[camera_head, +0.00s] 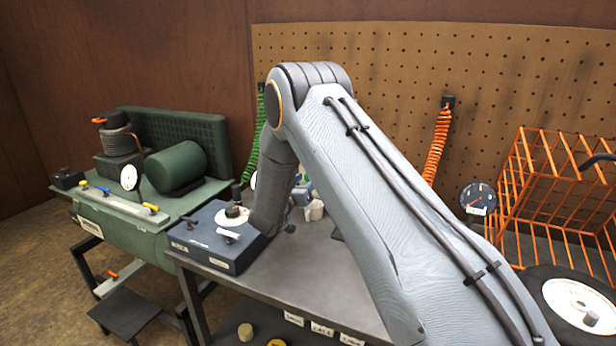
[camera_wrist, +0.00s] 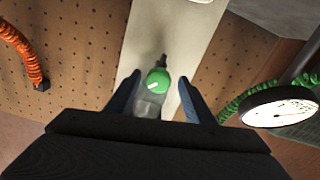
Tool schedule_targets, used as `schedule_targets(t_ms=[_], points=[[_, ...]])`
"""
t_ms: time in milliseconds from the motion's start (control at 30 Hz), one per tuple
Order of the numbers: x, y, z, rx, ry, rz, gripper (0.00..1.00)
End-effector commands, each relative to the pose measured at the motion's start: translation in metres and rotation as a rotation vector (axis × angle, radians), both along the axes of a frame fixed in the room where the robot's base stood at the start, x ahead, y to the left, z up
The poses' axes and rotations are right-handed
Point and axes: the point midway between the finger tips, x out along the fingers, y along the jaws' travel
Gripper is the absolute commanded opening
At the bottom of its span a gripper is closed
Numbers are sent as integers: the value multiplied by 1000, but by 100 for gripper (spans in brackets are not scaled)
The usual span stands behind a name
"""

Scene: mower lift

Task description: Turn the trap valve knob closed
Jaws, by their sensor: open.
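In the wrist view, a round green knob (camera_wrist: 158,81) with a white mark across its face sits on a clear, greyish body against a pale strip; it appears to be the trap valve knob. My gripper (camera_wrist: 160,77) is open, with one finger on each side of the knob. Gaps show between both fingers and the knob, and I cannot tell how far it is in depth. The lower part of the clear body is hidden by my gripper. In the head view my arm hides the gripper and the knob.
A white dial gauge (camera_wrist: 279,107) and green coiled hose (camera_wrist: 232,108) are right of my gripper; an orange hose (camera_wrist: 22,52) hangs left. In the head view, a dark box (camera_head: 212,246) stands on the bench, a green compressor (camera_head: 176,168) left, an orange rack (camera_head: 524,190) right.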

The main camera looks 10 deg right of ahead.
Motion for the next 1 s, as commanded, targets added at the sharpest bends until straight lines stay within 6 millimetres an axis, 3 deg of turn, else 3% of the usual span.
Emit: schedule_targets(t_ms=[433, 700, 1000], points=[[11, -11, 0, 0, 0, -2, 48], [11, -11, 0, 0, 0, -2, 7], [13, -10, -2, 122, -89, -1, 7]])
